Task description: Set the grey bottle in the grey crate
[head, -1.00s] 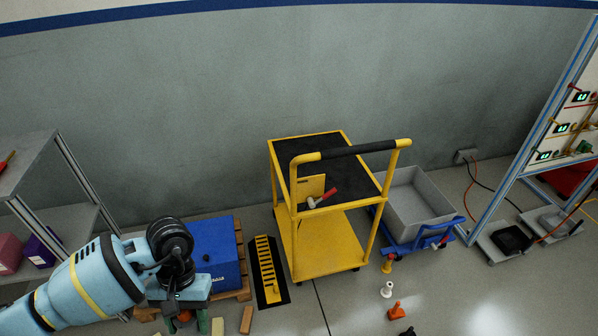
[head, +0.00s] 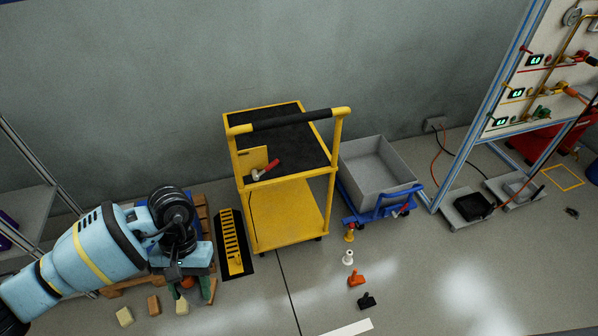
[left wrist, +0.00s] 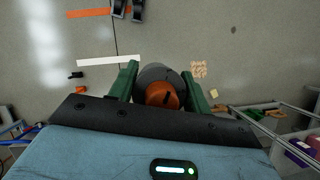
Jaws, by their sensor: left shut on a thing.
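The grey bottle (left wrist: 152,73) with an orange cap is between the green fingers of my left gripper (left wrist: 163,84) in the left wrist view. That gripper is shut on it. In the head view my left gripper (head: 193,287) is low at the left, and only the orange cap (head: 187,282) of the bottle shows clearly; the arm hides the rest. The grey crate (head: 376,172) is open and looks empty. It sits on a blue trolley right of the yellow cart, well apart from the gripper. My right gripper is not in view.
A yellow cart (head: 285,210) with a hammer (head: 266,170) on top stands between my left gripper and the crate. Small coloured pieces, such as a white one (head: 348,258), stand on the floor before the blue trolley (head: 378,212). Floor at the front centre is mostly clear.

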